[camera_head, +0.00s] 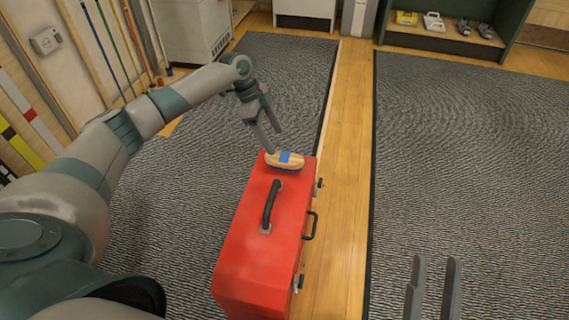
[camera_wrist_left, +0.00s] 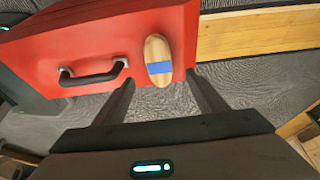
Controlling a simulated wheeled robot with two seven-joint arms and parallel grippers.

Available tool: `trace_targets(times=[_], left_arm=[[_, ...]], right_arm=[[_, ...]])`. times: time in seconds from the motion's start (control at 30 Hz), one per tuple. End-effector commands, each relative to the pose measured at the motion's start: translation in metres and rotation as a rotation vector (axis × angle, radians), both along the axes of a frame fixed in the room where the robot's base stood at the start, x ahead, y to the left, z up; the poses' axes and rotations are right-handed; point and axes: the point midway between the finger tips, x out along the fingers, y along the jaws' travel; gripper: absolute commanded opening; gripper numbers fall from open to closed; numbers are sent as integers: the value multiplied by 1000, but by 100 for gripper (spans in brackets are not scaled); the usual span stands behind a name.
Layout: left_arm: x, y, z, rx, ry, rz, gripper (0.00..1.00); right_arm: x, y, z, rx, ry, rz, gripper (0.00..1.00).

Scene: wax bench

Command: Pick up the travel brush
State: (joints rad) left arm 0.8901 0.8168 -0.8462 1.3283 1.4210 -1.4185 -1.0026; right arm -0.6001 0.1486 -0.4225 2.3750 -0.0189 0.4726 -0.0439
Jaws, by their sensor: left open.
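The travel brush (camera_head: 285,160) is a wooden oval with a blue band, lying on the far end of the red case's top. It also shows in the left wrist view (camera_wrist_left: 158,58), near the case's edge. My left gripper (camera_head: 272,138) is open and empty, just behind the brush in the head view. In the left wrist view its two fingers (camera_wrist_left: 160,82) point toward the brush, one on each side of its near end. Contact cannot be told. My right gripper (camera_head: 432,262) shows at the bottom right with its fingers apart, far from the brush.
The red case (camera_head: 247,255) has a black top handle (camera_head: 270,205) close to the brush, plus a side handle (camera_head: 310,226). Dark ribbed mats (camera_head: 470,150) lie on the wooden floor (camera_head: 345,160). A shelf (camera_head: 440,40) with tools stands at the back right.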

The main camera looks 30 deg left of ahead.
Motion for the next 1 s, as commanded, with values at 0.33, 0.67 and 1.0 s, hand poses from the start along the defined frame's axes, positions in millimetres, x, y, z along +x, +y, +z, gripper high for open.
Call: trace_targets(times=[0.33,0.67,1.0], left_arm=[[4,-17,-42,0,1,0,66],[4,-18,-43,0,1,0,66],[6,-27,-68,0,1,-1,66]], right_arm=[[2,-13,22,35,-136,-25,31],[2,-14,24,37,-144,-26,31],[-1,-23,31,58,-227,-39,31]])
